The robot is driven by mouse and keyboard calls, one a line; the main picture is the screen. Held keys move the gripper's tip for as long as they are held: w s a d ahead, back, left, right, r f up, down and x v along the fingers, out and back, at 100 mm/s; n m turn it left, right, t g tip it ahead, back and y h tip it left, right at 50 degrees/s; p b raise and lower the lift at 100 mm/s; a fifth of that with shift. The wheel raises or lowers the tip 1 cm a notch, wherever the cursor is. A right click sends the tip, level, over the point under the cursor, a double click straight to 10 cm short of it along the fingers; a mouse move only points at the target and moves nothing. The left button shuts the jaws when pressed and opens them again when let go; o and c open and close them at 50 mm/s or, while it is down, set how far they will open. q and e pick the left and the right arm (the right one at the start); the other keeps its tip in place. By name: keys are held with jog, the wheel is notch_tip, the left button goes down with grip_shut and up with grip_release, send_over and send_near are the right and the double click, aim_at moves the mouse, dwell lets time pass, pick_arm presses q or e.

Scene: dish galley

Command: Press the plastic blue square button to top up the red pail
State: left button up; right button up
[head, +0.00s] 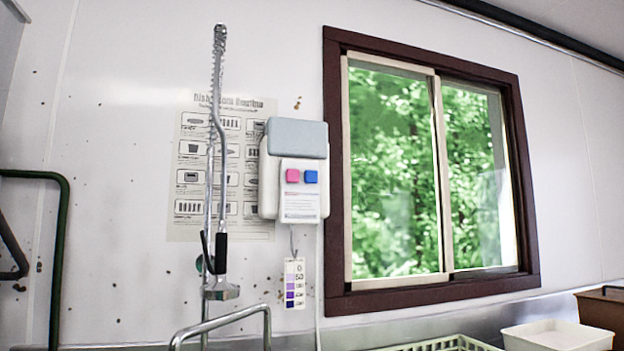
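No red pail shows in the head view. Neither of my grippers is in view, so nothing of mine is seen near the buttons.
A metal spray hose (221,180) hangs left of the dispenser, before a wall poster (188,160). A colour test strip (294,284) hangs below. A window (430,170) is to the right. A white tub (557,337), brown box (603,310) and pale-green crate (450,344) stand lower right.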

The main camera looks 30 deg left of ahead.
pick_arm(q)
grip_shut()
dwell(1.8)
